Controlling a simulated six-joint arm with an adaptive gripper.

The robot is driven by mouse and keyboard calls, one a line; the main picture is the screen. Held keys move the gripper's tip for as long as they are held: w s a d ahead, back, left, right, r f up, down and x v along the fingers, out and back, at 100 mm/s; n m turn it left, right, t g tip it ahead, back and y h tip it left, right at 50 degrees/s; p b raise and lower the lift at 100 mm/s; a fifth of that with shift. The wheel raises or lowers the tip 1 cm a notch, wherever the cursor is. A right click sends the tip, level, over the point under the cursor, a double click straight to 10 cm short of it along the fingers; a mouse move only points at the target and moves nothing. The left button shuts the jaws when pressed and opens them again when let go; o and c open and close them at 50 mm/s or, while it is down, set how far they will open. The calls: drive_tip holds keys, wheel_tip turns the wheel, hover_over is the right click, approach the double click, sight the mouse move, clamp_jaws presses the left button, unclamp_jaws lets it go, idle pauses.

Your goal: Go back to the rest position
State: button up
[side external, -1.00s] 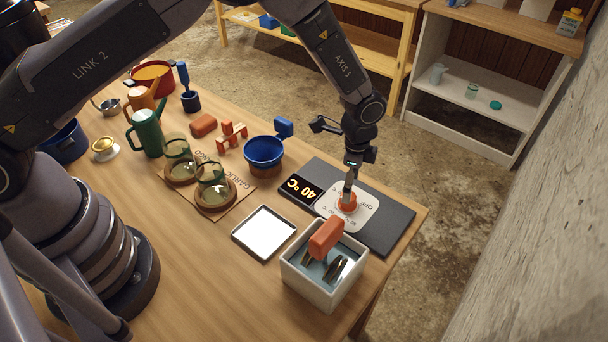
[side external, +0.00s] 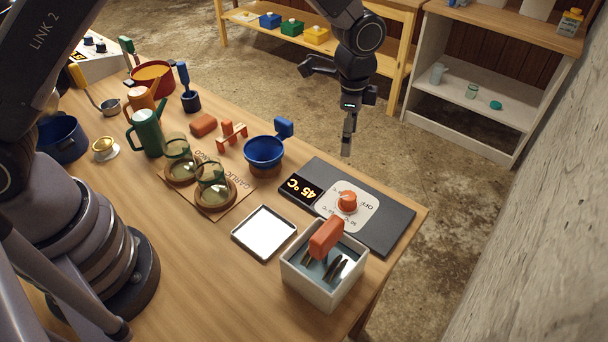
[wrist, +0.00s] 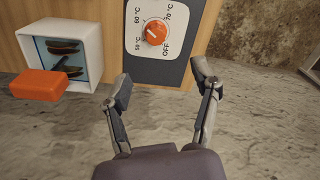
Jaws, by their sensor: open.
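My gripper (side external: 347,143) is raised above the far right part of the table, apart from everything. In the wrist view its two fingers (wrist: 164,92) are spread wide with nothing between them. Below it is the dark control panel (side external: 389,230) with an orange knob (side external: 347,202) on a white dial. The knob also shows in the wrist view (wrist: 156,31), where the dial is marked OFF and with temperatures. The display (side external: 299,188) reads 45 °C. A white water bath (side external: 322,297) with an orange-handled tool (side external: 326,237) stands in front of the panel.
On the wooden table (side external: 185,270) stand a blue funnel (side external: 264,152), two jars (side external: 214,187) on a board, a white tray (side external: 264,232), a green pitcher (side external: 148,134) and a red pot (side external: 153,77). Shelves (side external: 468,83) stand behind. The air around my gripper is clear.

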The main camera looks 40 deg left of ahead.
drive_tip(key=s+a+r+n+t, duration=0.1)
drive_tip(key=s+a+r+n, duration=0.2)
drive_tip(key=s+a+r, duration=0.5)
drive_tip(key=s+a+r+n+t, duration=0.1)
drive_tip(key=a+r+n+t, duration=0.15)
drive_tip(key=a+r, duration=0.65)
drive_tip(key=s+a+r+n, duration=0.2)
drive_tip(key=s, duration=0.4)
drive_tip(key=s+a+r+n+t, duration=0.1)
drive_tip(key=s+a+r+n, duration=0.1)
drive_tip(key=s, duration=0.5)
drive_tip(key=s+a+r+n, duration=0.2)
drive_tip(key=s+n, duration=0.1)
drive_tip(key=s, duration=0.3)
drive_tip(key=shift+s+a+r+n+t, duration=0.15)
drive_tip(key=shift+s+r+n+t, duration=0.05)
drive_tip(key=shift+r+n+t, duration=0.15)
